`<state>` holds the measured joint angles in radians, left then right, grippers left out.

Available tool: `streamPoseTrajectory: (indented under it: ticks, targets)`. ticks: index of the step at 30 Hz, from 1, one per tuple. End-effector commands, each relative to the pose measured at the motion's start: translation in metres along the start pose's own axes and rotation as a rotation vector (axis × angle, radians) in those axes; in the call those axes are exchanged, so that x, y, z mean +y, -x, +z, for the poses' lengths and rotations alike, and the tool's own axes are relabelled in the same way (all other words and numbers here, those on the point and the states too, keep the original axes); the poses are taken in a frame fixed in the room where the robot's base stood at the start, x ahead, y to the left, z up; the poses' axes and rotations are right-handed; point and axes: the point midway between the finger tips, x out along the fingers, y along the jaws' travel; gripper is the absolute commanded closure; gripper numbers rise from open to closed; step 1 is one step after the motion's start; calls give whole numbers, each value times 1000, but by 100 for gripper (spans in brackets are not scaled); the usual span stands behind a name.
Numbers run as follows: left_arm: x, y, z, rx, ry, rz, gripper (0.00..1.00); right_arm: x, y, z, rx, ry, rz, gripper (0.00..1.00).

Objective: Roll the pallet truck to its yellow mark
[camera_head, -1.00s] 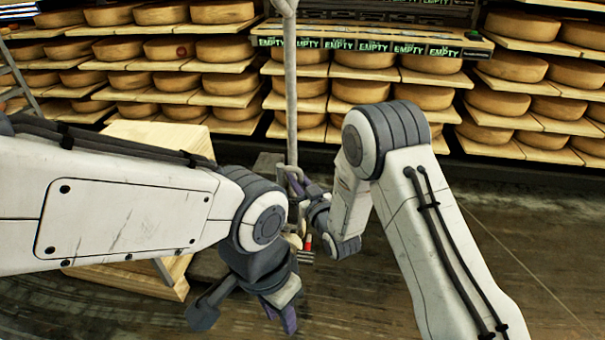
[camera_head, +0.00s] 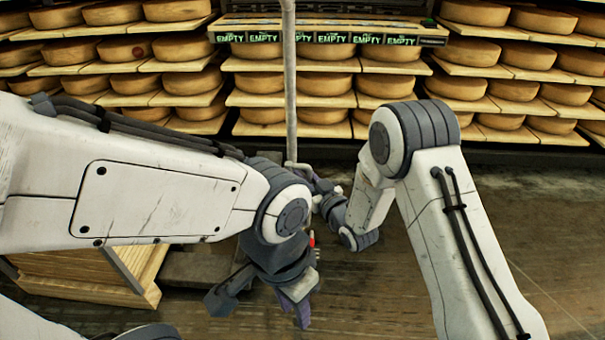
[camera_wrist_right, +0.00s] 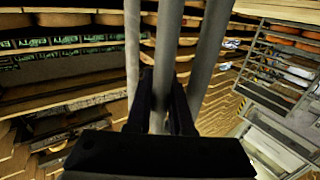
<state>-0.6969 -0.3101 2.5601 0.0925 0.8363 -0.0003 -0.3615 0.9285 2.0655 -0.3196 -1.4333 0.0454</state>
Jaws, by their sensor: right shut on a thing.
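The pallet truck shows in part in the head view: a pale upright metal bar (camera_head: 290,80) and, lower down, a dark grey body (camera_head: 195,268), largely behind my left arm. My right gripper (camera_head: 318,187) is shut on a metal bar of the truck's handle. In the right wrist view, grey tubes (camera_wrist_right: 168,50) run up between its dark fingers. My left gripper (camera_head: 298,308) hangs below the left forearm, pointing down, apart from the handle; whether its jaws are open is unclear. I cannot make out the yellow floor mark.
A wooden crate (camera_head: 85,278) stands at lower left, partly behind my left arm. Shelves of cheese wheels (camera_head: 185,85) cross the back, with a row of "EMPTY" labels (camera_head: 330,37). Dark bare floor (camera_head: 515,215) lies open at the right.

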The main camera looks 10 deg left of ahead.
Motion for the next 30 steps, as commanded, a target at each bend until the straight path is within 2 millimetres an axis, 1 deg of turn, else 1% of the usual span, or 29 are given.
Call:
streamPoseTrajectory:
  ticks: [1,2,11,14,17,24,27,30]
  targets:
    - [0,0,0,0,0,0,68,1,1,1,-3,-1,2,73]
    - [0,0,0,0,0,0,68,1,1,1,-3,-1,2,68]
    - [0,0,0,0,0,0,68,0,1,1,-4,-1,2,68]
    - [0,3,0,0,0,0,68,1,7,0,-4,-2,3,68]
    - [1,8,0,0,0,0,68,1,22,0,-7,-2,5,68]
    - [1,18,-1,0,0,0,68,1,71,0,-8,-4,5,68]
    - [2,20,-1,0,0,0,68,1,87,0,-7,-4,5,68]
    - [2,22,-1,0,0,0,68,1,98,1,-5,-2,5,68]
